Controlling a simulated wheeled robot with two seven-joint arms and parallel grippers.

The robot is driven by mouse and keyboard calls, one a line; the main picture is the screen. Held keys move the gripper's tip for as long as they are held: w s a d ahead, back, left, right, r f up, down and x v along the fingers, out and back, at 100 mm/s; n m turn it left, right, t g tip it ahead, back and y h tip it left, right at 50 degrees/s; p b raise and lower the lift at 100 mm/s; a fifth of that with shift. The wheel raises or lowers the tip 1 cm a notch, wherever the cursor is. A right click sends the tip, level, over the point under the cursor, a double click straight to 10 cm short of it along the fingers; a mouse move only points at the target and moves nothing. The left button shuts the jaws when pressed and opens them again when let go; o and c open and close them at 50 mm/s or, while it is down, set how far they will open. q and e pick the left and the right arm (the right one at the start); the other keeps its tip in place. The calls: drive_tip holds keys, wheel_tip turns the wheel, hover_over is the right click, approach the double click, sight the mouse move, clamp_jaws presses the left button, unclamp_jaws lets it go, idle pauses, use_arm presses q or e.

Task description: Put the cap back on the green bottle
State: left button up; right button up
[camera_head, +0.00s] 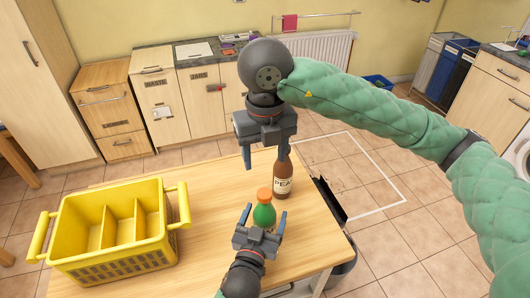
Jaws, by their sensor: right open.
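The green bottle (264,215) stands upright near the front right of the wooden table. An orange cap (264,194) sits on its top; whether it is fully seated cannot be told. My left gripper (265,210) comes in from the bottom, with one finger on each side of the green bottle. Whether its fingers press on the bottle is unclear, and its body hides the bottle's lower part. My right gripper (265,162) is open and empty, pointing down above and behind the orange cap. Its right finger overlaps the brown bottle's neck in the picture.
A brown bottle (283,184) with a label reading "PEA" stands just behind and right of the green one. A yellow crate (112,262) with compartments stands on the table's left. The table (205,185) is bare between them; its right edge is close to the bottles.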

use_arm(q)
drive_tip(key=b+v, duration=0.2)
drive_tip(key=v, duration=0.4)
idle(0.5)
